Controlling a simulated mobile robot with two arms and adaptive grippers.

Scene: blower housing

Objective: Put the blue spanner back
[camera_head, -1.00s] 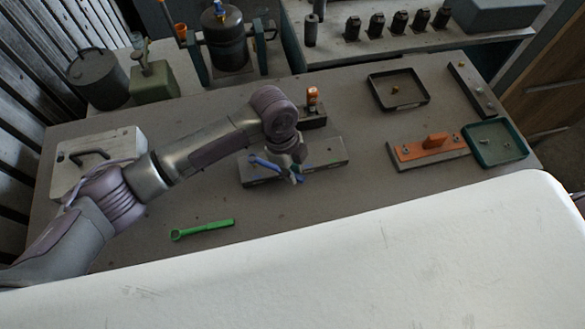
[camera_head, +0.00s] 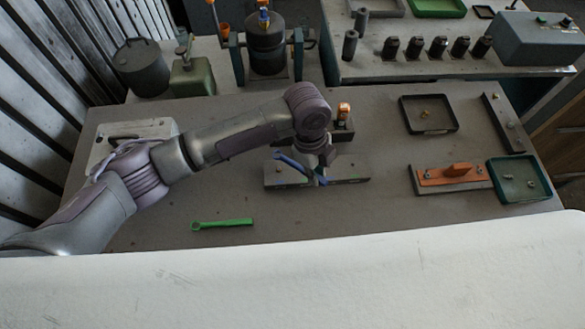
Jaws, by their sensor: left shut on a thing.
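The blue spanner (camera_head: 291,163) shows at the middle of the table, over a flat grey holder block (camera_head: 349,173). My left gripper (camera_head: 319,178) points down at the block and is shut on the spanner. The spanner sticks out to the left of the fingers, slightly tilted; its other end is hidden by the gripper. I cannot tell whether it touches the block. A green spanner (camera_head: 222,224) lies flat on the table at front left. My right gripper does not show.
Behind the block stands a small dark block with an orange-topped part (camera_head: 344,112). At right are a black tray (camera_head: 407,124), an orange fixture (camera_head: 455,174) and a green tray (camera_head: 497,184). A pale box (camera_head: 160,130) sits at left. The table between the spanners and the right fixtures is clear.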

